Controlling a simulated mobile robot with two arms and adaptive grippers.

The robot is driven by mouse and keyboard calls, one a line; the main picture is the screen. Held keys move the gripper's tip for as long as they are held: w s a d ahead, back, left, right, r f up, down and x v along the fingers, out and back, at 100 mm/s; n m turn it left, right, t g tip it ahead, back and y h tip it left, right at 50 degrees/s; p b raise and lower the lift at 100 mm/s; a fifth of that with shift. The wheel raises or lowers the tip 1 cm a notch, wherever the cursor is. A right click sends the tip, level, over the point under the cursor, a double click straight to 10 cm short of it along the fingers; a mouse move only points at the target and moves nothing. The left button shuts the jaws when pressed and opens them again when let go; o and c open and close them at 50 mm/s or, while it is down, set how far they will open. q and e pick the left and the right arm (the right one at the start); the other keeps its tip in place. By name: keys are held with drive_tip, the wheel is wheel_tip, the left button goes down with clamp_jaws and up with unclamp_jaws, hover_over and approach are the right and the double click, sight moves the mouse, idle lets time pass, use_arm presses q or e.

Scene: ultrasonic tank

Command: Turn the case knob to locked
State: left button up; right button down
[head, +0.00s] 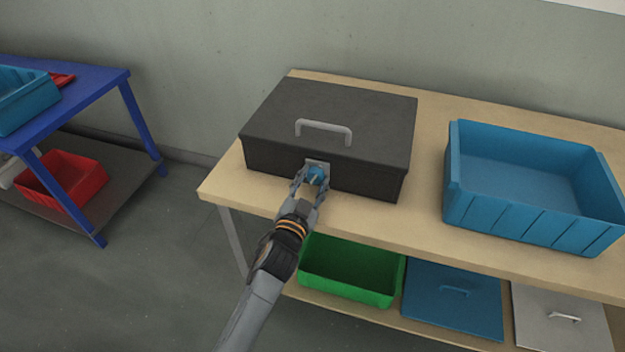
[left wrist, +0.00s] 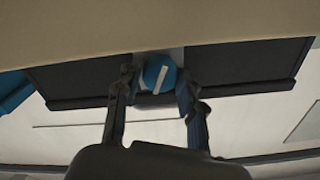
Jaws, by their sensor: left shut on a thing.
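A dark grey case (head: 330,120) with a light grey handle (head: 323,130) on its lid stands shut on the wooden table. A blue round knob (head: 317,176) sits on a light plate at the middle of its front face. In the left wrist view the knob (left wrist: 160,73) has a white line, slightly tilted from straight. My left gripper (head: 312,180) is at the case front, shut on the knob, with one finger on each side of it. The fingers also show in the left wrist view (left wrist: 157,85). My right gripper is not in view.
An open blue bin (head: 535,225) stands on the table to the right of the case. The shelf below holds a green bin (head: 350,287), a blue lid (head: 452,303) and a grey lid (head: 560,325). A blue bench (head: 95,90) with bins stands at the left.

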use_arm(q)
drive_tip(key=m, duration=0.6)
drive_tip(key=shift+m, duration=0.3)
drive_tip(key=m, duration=0.6)
drive_tip(key=shift+m, duration=0.4)
drive_tip(key=o, duration=1.2)
drive_tip(key=v, duration=1.2)
